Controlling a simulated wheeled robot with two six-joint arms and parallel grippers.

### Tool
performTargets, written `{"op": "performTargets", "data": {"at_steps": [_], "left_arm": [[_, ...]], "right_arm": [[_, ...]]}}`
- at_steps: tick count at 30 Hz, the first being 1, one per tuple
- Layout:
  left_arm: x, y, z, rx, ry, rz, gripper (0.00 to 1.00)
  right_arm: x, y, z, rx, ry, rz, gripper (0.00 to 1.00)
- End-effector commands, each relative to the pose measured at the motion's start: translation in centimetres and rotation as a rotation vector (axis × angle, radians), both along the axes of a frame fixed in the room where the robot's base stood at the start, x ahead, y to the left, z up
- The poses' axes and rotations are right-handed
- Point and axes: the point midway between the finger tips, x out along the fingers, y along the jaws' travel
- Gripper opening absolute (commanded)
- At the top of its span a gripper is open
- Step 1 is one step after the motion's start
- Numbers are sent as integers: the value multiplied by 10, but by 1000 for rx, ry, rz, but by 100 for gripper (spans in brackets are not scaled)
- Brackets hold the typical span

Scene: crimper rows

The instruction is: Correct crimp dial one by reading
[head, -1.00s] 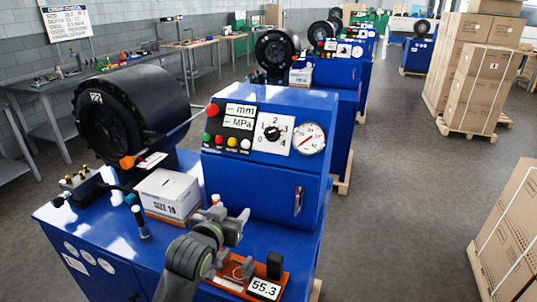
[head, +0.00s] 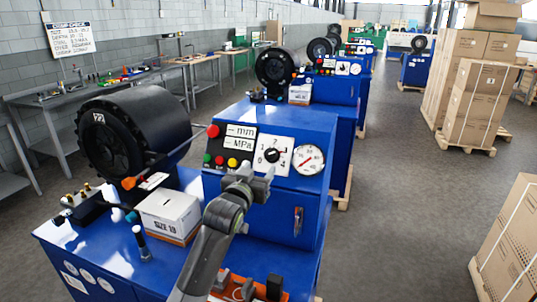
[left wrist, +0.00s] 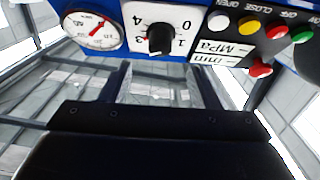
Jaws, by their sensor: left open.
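The crimp dial (head: 271,155) is a black knob on a white plate numbered 0 to 4, on the front panel of the nearest blue crimper (head: 265,205). It shows upside down at the top of the left wrist view (left wrist: 160,39); its exact setting is hard to read. A round white gauge with a red needle (head: 309,159) sits beside it, also in the left wrist view (left wrist: 94,30). The mm/MPa display (head: 239,137) shows only dashes. My left gripper (head: 249,178) is open and empty, in front of and just below the panel, apart from the dial. My right gripper is out of view.
Coloured buttons (head: 220,160) and a red knob (head: 213,131) lie left of the dial. A white SIZE 19 box (head: 169,212) and an orange tray (head: 262,291) rest on the machine. Cartons (head: 480,105) stand at the right; the aisle floor is clear.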

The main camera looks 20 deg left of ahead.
Motion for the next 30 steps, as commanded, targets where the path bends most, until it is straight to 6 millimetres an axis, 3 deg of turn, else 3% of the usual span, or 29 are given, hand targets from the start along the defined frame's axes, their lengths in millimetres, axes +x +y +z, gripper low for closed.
{"op": "performTargets", "data": {"at_steps": [15,21,30], "left_arm": [[68,-2,2,1,0,1,56],[82,-3,1,1,1,1,56],[87,-3,0,1,0,0,56]], "right_arm": [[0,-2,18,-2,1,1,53],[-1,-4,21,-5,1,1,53],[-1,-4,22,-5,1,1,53]]}}
